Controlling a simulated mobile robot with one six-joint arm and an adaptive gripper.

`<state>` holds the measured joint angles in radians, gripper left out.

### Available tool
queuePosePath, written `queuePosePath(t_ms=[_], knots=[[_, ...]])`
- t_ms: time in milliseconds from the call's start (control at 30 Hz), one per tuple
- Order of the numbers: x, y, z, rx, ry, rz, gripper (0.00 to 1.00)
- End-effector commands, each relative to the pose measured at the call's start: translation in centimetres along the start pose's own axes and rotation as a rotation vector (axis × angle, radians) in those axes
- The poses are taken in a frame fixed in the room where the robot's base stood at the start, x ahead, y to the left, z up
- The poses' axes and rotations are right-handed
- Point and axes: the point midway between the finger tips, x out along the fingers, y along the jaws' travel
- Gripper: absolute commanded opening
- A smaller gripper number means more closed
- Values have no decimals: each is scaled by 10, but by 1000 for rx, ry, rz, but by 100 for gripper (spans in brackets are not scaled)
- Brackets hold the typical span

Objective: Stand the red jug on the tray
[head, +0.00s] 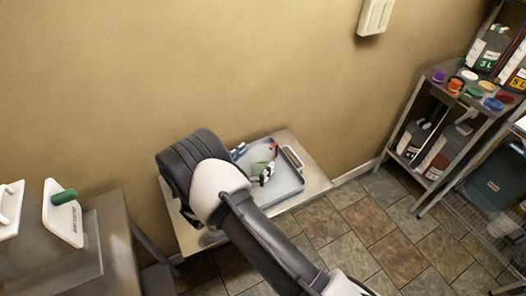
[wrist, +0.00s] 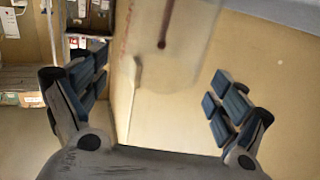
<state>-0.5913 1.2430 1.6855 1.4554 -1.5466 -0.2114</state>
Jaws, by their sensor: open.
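The grey tray (head: 290,190) lies on a low metal table, partly hidden behind my arm in the head view. On the right rack, a dark jug with a reddish label (head: 437,153) stands on the lower shelf. I cannot tell whether it is the red jug.
The metal table (head: 312,172) stands against the tan wall. The rack (head: 408,118) at right also holds other jugs and several coloured caps. A steel counter (head: 112,235) with white boards is at left. Tiled floor (head: 375,225) between table and rack is clear.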

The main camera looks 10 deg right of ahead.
Motion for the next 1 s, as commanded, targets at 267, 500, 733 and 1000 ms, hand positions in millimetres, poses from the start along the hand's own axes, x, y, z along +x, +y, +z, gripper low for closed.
queuePosePath(t_ms=[267, 500, 733, 1000], knots=[[-30, 1, 0, -2, -1, 1, 91], [-31, 1, 1, -1, -1, 2, 91], [-31, 1, 0, -1, -1, 2, 91], [-31, 0, -28, 0, 0, 2, 91]])
